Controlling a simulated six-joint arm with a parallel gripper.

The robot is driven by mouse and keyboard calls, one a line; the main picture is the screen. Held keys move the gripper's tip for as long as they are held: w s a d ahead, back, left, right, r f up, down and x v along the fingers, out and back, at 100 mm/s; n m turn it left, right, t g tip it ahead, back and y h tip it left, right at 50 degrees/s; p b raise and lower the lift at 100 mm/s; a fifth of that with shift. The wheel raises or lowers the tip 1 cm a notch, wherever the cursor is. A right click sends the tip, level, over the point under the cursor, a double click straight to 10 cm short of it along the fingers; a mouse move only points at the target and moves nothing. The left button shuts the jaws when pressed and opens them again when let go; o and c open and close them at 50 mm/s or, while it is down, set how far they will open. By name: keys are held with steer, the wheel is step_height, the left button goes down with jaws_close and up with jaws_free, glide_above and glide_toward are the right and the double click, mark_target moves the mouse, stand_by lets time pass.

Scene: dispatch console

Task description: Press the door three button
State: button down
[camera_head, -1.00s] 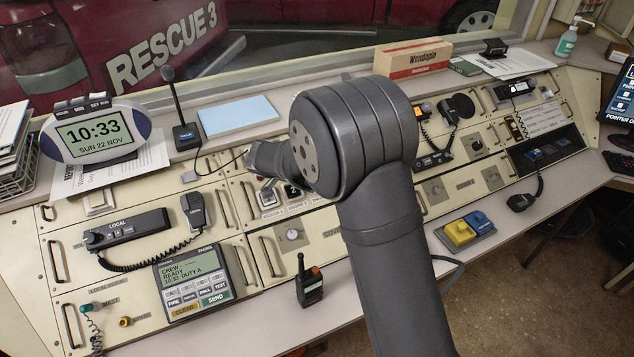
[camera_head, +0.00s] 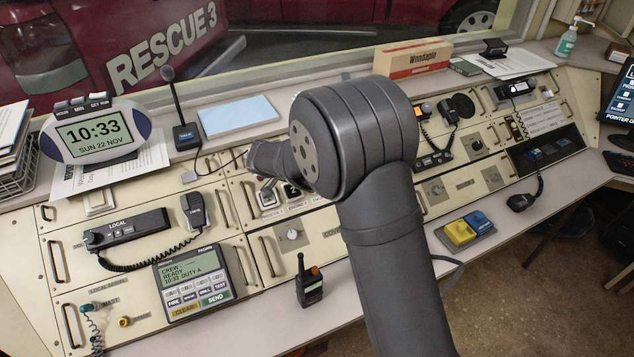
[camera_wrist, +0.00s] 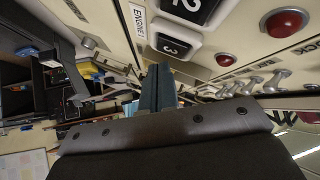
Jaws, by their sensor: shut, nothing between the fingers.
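A row of white-framed black buttons sits on the cream console, beside the bulky grey joint of my arm. The leftmost button (camera_head: 267,199), above the label with a 3, is partly covered. The button marked 2 (camera_head: 292,190) is right of it. In the wrist view the 2 button (camera_wrist: 190,8) is at the top edge, and another numbered button (camera_wrist: 172,47) lies beyond it by the ENGINE 1 label; its digit is foreshortened. My gripper (camera_wrist: 158,72) is shut and empty, with dark teal fingers close to these buttons. I cannot tell whether they touch anything; the fingertips are not clear in the head view.
Red lamps (camera_wrist: 284,22) and a row of metal toggles sit right of the buttons in the wrist view. A gooseneck microphone (camera_head: 186,134) stands behind. A knob (camera_head: 291,235), a handheld radio (camera_head: 310,282) and a keypad unit (camera_head: 193,283) are in front.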

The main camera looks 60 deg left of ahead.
steer(key=shift+f, duration=0.1)
stand_by(0.7)
steer(key=shift+a+f, duration=0.25)
steer(key=shift+a+f, duration=0.25)
steer(key=shift+f, duration=0.2)
stand_by(0.9)
steer(key=shift+r, duration=0.1)
steer(key=shift+d+r, duration=0.5)
steer(key=shift+r, duration=0.2)
steer(key=shift+d+r, duration=0.45)
steer(key=shift+r, duration=0.25)
steer(key=shift+d+r, duration=0.45)
steer(key=shift+r, duration=0.25)
steer(key=shift+d+r, duration=0.45)
steer(key=shift+r, duration=0.35)
